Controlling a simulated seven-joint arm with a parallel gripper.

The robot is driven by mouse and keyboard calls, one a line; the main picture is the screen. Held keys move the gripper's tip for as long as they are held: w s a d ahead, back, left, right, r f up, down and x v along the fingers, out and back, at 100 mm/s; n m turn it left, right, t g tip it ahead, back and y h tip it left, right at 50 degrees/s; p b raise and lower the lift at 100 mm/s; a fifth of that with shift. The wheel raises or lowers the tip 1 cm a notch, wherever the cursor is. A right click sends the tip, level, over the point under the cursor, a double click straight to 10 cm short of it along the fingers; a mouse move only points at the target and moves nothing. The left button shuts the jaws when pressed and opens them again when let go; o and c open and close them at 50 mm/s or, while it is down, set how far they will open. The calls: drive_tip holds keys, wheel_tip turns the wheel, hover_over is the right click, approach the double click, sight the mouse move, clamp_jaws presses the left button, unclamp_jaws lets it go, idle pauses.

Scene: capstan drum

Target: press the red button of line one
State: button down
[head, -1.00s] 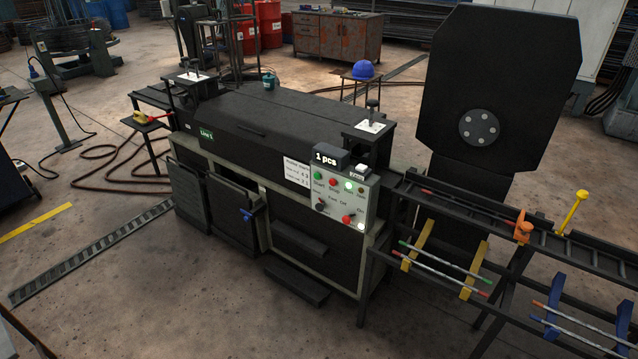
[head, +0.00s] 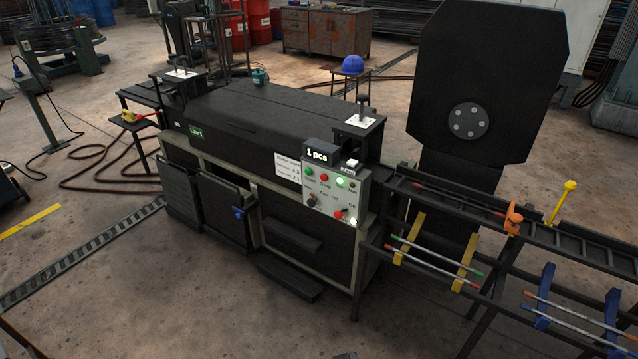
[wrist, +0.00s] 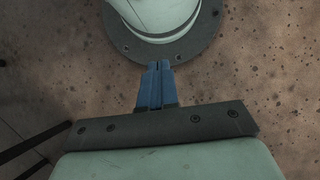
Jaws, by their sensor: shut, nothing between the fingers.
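Line one is the long dark machine (head: 262,112) with a green "Line 1" sign (head: 198,135), in the head view. Its pale control panel (head: 327,189) is on the front right end. The panel's top row has a green button (head: 309,171), a red button (head: 324,177), a bright lit one (head: 340,182) and a dull one. A second red control (head: 338,214) is low on the panel, near a black knob (head: 312,201). My gripper is not in the head view.
A display reading "1 pcs" (head: 320,152) stands on top of the panel. To the right is a rack (head: 480,210) with rods and an orange clamp (head: 513,219). A large black plate (head: 487,80) stands behind. Floor in front of the machine is clear (head: 190,290).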

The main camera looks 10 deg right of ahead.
sight(323, 179)
drive_tip(key=w+a+r+n+t+h, duration=0.25)
drive_tip(key=w+r, duration=0.25)
drive_tip(key=w, duration=0.7)
drive_tip(key=w+a+r+n+t+h, duration=0.1)
drive_tip(key=w+a+r+t, duration=0.3)
drive_tip(key=w, duration=0.8)
drive_tip(key=w+a+r+n+t+h, duration=0.15)
drive_tip(key=w+r, duration=0.45)
drive_tip(key=w, duration=0.6)
drive_tip(key=w+d+r+n+t+h, duration=0.1)
drive_tip(key=w+r+n+t+h, duration=0.6)
drive_tip(key=w+r+n, duration=1.3)
drive_tip(key=shift+w+r+n+t, duration=0.2)
drive_tip(key=shift+r+n+t, duration=0.5)
drive_tip(key=shift+r+t, duration=1)
drive_tip(key=shift+d+f+t, duration=0.1)
drive_tip(key=shift+f+t, duration=0.3)
drive_tip(key=shift+f, duration=0.1)
drive_tip(key=x, duration=1.4)
drive_tip(key=shift+s+r, duration=0.1)
drive_tip(key=shift+d, duration=0.1)
